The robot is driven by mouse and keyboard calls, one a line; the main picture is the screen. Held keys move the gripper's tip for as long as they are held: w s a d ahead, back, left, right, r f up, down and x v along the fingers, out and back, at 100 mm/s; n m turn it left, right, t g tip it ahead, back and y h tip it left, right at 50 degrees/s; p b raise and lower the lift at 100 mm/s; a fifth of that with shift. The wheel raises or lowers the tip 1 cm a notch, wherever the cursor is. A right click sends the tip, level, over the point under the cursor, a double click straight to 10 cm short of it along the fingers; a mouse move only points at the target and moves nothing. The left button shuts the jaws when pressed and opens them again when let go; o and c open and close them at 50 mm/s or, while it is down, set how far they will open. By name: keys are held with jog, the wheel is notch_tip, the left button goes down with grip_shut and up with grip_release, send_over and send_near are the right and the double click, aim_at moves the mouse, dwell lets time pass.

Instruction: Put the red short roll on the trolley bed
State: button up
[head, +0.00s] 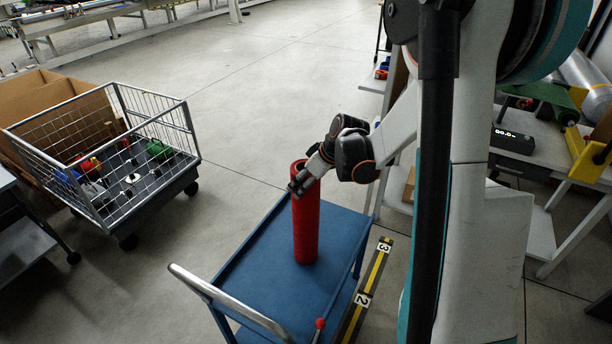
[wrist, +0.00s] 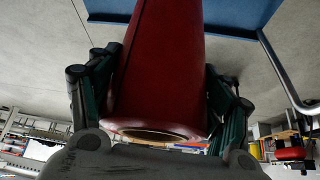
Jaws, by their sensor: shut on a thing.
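The red short roll (head: 306,228) is upright at the blue trolley bed (head: 272,272) in the head view. Its lower end appears at the bed surface, but I cannot tell whether it touches. My gripper (head: 302,182) is shut around the roll near its top. In the wrist view the roll (wrist: 160,65) fills the middle, its open end close to the camera, with a finger of my gripper (wrist: 158,100) on each side. The blue bed (wrist: 235,15) shows beyond the roll there.
A wire-mesh cart (head: 110,160) with several small items stands at the left, by a cardboard box (head: 50,95). The trolley's handle (head: 225,297) is at its near side. A yellow-black numbered strip (head: 367,290) lies right of the trolley. A workbench (head: 540,150) stands at the right.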

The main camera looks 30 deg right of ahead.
dwell(0.3)
jog(key=o, duration=2.1)
jog(key=shift+f, duration=0.1)
jog(key=p+v, duration=0.3)
jog(key=v, duration=0.9)
jog(key=shift+s, duration=0.1)
jog(key=shift+a, duration=0.1)
